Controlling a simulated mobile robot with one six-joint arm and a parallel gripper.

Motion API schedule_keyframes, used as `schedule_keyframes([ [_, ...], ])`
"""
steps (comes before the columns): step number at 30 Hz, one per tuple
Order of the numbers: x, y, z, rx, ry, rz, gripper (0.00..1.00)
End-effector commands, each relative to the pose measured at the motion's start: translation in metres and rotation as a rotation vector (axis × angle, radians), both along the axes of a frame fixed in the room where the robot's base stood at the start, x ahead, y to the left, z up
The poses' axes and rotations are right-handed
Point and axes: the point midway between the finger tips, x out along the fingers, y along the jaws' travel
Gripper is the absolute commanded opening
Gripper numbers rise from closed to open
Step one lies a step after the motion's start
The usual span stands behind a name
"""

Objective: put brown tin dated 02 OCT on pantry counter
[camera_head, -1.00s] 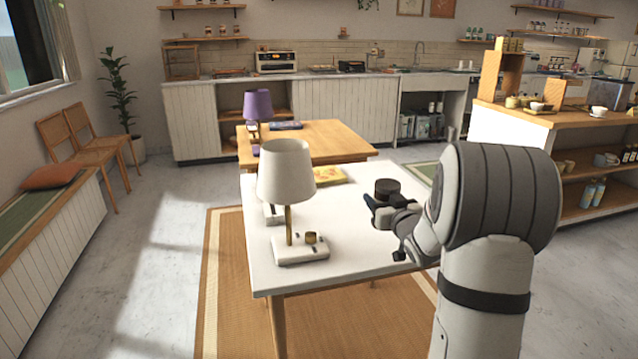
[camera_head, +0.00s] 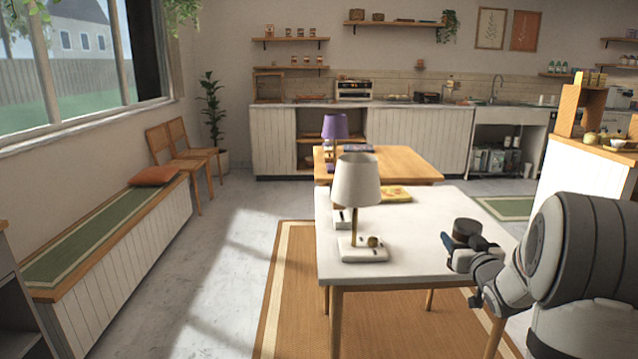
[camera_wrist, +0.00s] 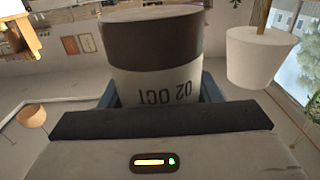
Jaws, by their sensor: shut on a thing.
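My gripper (camera_head: 462,243) is shut on a dark brown tin (camera_head: 467,227), held upright above the right side of the white table (camera_head: 420,263). In the wrist view the tin (camera_wrist: 150,42) fills the upper middle between the fingers. Its pale label reads 02 OCT, upside down in that picture. The long counter (camera_head: 290,103) with white panelled fronts runs along the back wall, well beyond both tables; I cannot tell from a label whether it is the pantry counter.
A white lamp (camera_head: 358,181) stands on the near table. A purple lamp (camera_head: 335,127) stands on the wooden table (camera_head: 410,163) behind. A shelf counter (camera_head: 575,180) is at the right. A cushioned bench (camera_head: 115,255) lines the left wall. Floor (camera_head: 215,262) between bench and rug is clear.

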Motion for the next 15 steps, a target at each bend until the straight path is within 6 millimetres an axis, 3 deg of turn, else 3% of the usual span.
schedule_keyframes([
  [11, 0.015, 0.056, -0.076, 0.004, 0.005, 0.043, 0.20],
  [15, 0.015, 0.085, -0.116, 0.004, 0.008, 0.048, 0.20],
])
